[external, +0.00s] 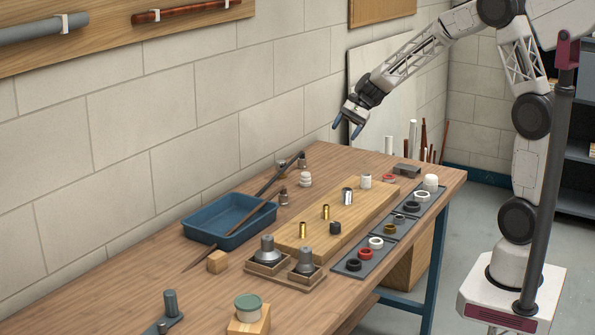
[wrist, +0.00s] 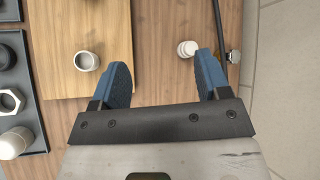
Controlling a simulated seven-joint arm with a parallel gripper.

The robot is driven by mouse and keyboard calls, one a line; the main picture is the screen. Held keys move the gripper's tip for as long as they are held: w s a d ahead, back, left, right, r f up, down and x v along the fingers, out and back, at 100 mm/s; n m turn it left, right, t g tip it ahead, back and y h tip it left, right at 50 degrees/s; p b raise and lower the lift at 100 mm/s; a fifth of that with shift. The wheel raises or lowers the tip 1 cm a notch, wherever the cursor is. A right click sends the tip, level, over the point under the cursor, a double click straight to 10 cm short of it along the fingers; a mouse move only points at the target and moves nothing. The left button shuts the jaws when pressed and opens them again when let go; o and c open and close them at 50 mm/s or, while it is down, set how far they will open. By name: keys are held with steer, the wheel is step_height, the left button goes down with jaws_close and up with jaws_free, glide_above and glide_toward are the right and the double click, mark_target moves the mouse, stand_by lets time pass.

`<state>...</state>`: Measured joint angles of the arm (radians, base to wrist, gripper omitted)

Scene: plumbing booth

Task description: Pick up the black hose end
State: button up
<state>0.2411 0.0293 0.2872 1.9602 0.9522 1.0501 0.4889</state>
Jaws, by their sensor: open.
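A thin black hose (external: 278,175) lies slanting along the wall side of the bench. Its far end (external: 301,157) lies by small metal fittings. In the wrist view, a black length (wrist: 219,30) runs down beside the right finger to a fitting (wrist: 233,57); I cannot tell exactly where the hose stops. My gripper (external: 345,131) is open and empty, high above the bench's far end, with blue fingers pointing down. In the wrist view, the gripper (wrist: 161,66) has a wide gap over bare wood, with the hose outside it to the right.
A white stacked cap (external: 305,180) stands near the hose end. A blue tray (external: 190,224) has a brown rod across it. A wooden board (external: 290,240) holds brass and metal pieces. Dark trays (external: 345,268) of rings line the right edge. The block wall is close behind.

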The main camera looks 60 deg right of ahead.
steer(key=w+d+f+m+t+y, duration=0.2)
steer(key=w+d+f+m, duration=0.45)
steer(key=w, duration=0.55)
steer(key=m+t, duration=0.3)
steer(key=m, duration=0.1)
glide_toward(299, 160)
steer(key=shift+w+a+f, duration=0.4)
steer(key=shift+w+f, duration=0.45)
steer(key=shift+x, duration=1.3)
steer(key=shift+x, duration=2.6)
steer(key=shift+a+r, duration=0.1)
